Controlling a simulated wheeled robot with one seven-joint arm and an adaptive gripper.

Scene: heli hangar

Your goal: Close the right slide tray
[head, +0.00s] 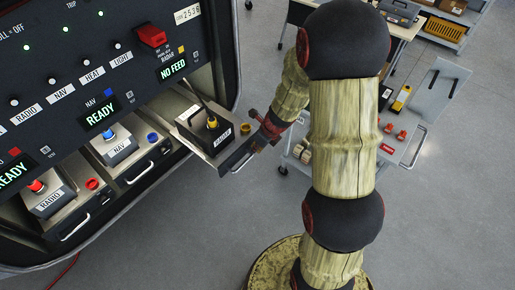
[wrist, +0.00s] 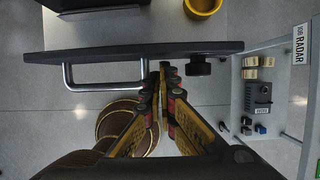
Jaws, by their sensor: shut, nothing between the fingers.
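The right slide tray (head: 224,158) sticks out of the console, well beyond the two trays to its left. It carries a black box with a yellow-topped connector (head: 212,123) and a yellow ring cap (head: 245,128). In the wrist view its dark front plate (wrist: 140,50) crosses the picture, with a metal handle (wrist: 100,86) and a black knob (wrist: 198,67). My gripper (wrist: 164,66) is shut and empty, its tips at the plate's front, between the handle's right end and the knob. I cannot tell whether they touch. In the head view my gripper (head: 252,145) is partly hidden by the arm.
The left tray (head: 60,210) and middle tray (head: 135,163) sit further in, under the panel (head: 75,75). A cart (head: 395,150) with small parts stands to the right, near my arm; a workbench (head: 400,22) is behind. Grey floor (head: 190,245) is open in front.

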